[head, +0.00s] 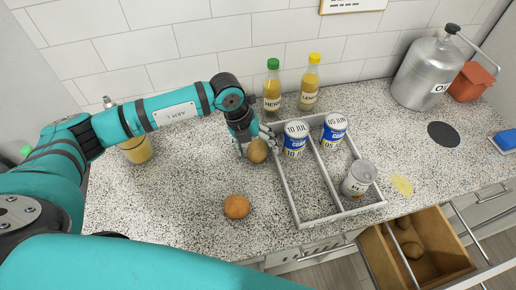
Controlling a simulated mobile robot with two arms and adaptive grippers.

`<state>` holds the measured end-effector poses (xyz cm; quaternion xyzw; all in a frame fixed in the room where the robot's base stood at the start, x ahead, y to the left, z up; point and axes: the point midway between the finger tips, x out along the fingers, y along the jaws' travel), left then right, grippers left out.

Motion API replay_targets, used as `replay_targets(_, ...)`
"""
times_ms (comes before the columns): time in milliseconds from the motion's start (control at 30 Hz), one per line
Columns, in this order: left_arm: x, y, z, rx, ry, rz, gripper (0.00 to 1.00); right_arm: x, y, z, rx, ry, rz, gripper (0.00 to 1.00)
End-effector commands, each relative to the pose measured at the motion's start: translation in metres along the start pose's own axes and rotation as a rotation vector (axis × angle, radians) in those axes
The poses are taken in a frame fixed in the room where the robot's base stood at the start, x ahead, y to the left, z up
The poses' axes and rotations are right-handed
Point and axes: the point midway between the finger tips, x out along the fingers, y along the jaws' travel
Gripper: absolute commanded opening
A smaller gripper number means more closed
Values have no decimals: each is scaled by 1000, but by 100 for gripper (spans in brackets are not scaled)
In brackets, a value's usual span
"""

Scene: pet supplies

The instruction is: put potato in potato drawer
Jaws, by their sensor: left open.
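One brown potato (257,151) is at my left gripper (256,140), on the speckled counter just left of the divided tray. The gripper points down with its fingers open around the top of this potato. Whether they touch it cannot be told. A second brown potato (236,207) lies on bare counter nearer the front. An open wooden drawer (372,243) is at the lower right, below the counter edge. Brown potatoes (413,250) lie inside it, next to a divider. My right gripper is not in view.
A grey divided tray (292,205) holds two blue-and-white cans (296,138) and a grey-lidded jar (359,178). Two yellow bottles (309,85) stand behind it. A metal canister (427,75) stands at the back right. Counter around the second potato is clear.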

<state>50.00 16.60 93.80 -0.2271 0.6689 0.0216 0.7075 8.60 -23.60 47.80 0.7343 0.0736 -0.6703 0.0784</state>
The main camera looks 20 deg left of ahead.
Motion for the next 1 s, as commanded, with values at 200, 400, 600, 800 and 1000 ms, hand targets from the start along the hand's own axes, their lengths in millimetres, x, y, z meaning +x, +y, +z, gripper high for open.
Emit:
replay_targets(200,0,0,0,-1,0,0,57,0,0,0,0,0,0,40)
replay_targets(400,-1,0,0,-1,0,0,31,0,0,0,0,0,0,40)
replay_targets(600,-1,0,0,-1,-1,-1,10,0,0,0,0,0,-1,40)
replay_targets(800,-5,-2,1,0,-2,-2,10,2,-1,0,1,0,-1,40)
replay_targets(1000,-34,-11,2,2,-5,-5,10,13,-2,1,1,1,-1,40)
